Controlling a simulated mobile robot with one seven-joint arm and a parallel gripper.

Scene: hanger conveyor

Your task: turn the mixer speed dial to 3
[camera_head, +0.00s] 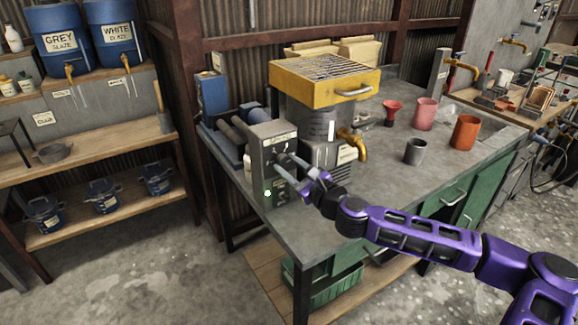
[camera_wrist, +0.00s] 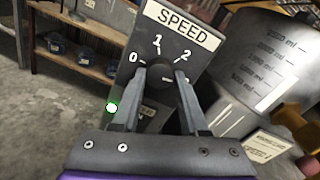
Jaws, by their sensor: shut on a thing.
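The dark round speed dial (camera_wrist: 160,72) sits on the face of a grey control box (camera_head: 258,150) at the table's left end. In the wrist view the box has a SPEED label (camera_wrist: 178,27) and the marks 0, 1 and 2 show around the dial. No mark 3 is visible; my right finger covers that side. My gripper (camera_wrist: 160,75) is shut on the dial, one finger on each side. The dial's pointer is too hidden to read. In the head view my gripper (camera_head: 284,168) reaches the box from the right.
A green light (camera_head: 267,193) glows low on the box. A graduated metal vessel (camera_head: 312,122) with a brass tap (camera_head: 352,140) stands right of it, under a yellow sieve drawer (camera_head: 330,90). A grey cup (camera_head: 415,152) and an orange pot (camera_head: 465,132) stand farther right.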

